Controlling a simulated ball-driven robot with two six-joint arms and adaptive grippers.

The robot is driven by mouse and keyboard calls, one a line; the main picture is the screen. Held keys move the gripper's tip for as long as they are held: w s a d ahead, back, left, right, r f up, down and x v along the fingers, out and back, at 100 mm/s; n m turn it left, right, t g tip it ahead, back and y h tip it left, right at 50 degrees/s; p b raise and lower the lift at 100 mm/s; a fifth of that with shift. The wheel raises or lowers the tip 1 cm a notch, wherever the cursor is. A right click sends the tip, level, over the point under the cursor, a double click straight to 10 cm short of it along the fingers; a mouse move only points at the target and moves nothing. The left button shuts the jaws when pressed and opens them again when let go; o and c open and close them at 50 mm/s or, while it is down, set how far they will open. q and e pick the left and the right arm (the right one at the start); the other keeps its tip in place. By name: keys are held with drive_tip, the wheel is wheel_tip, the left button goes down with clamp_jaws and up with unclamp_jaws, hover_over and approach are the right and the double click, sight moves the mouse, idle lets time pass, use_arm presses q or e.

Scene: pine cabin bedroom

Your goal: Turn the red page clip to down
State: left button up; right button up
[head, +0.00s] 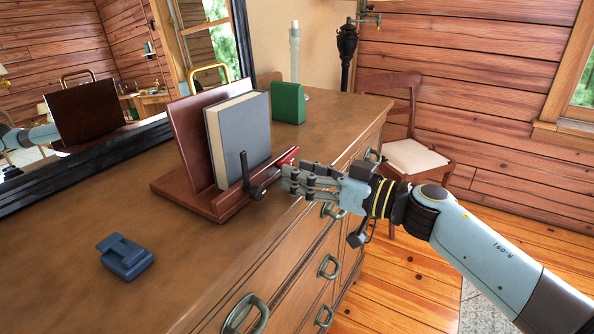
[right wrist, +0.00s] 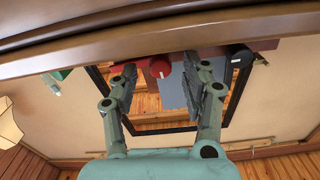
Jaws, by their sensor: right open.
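The wooden book stand (head: 172,184) holds an upright grey book (head: 240,135) on the dresser. The red page clip (head: 288,157) is at the right end of its front ledge; its lever points sideways to the right, partly behind my fingers. In the right wrist view the clip's round red knob (right wrist: 161,67) shows between the fingertips. A black page clip (head: 245,172) at the ledge's nearer end has its lever upright. My right gripper (head: 288,181) is open at the red clip; it also shows in the right wrist view (right wrist: 160,82). I cannot tell whether it touches. My left gripper is not in view.
A blue object (head: 125,258) lies at the dresser's front left. A green block (head: 288,103) stands behind the book. A black-framed mirror (head: 80,165) runs along the back left. A chair (head: 410,155) stands beyond the dresser (head: 190,285). The front dresser top is mostly clear.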

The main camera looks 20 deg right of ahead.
drive_tip(key=shift+w+a, duration=0.45)
drive_tip(key=shift+w, duration=0.1)
clamp_jaws()
